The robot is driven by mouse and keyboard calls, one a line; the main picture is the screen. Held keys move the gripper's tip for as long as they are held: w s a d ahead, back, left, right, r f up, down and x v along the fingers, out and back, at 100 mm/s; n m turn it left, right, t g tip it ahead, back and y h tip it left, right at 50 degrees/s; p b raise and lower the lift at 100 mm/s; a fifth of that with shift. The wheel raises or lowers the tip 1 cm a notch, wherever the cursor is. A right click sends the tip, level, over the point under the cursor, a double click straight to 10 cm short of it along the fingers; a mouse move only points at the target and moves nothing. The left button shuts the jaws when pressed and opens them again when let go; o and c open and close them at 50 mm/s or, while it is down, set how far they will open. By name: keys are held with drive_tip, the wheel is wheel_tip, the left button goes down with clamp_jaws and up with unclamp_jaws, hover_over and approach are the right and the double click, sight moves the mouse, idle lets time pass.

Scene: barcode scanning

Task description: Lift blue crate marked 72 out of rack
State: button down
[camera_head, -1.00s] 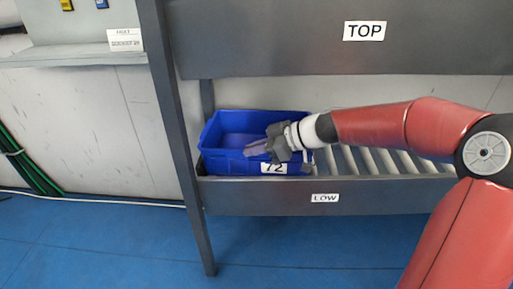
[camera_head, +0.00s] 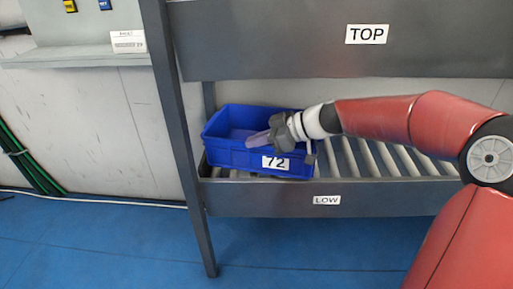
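The blue crate (camera_head: 235,155) marked 72 is at the left end of the rack's low shelf (camera_head: 265,200).
The top shelf's grey panel (camera_head: 300,50) hangs above the crate. A rack post (camera_head: 180,150) stands close on the left. Bare rollers (camera_head: 375,158) lie to the right. A wall ledge (camera_head: 75,60) and green cables (camera_head: 30,165) are further left. The blue floor in front is clear.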

drive_tip(key=r, duration=0.2)
drive_tip(key=d+r, duration=0.1)
drive_tip(key=shift+r, duration=0.4)
drive_tip(key=s+d, duration=0.4)
drive_tip(key=d, duration=1.2)
drive_tip(key=shift+d, duration=0.3)
drive_tip(key=shift+s, duration=0.15)
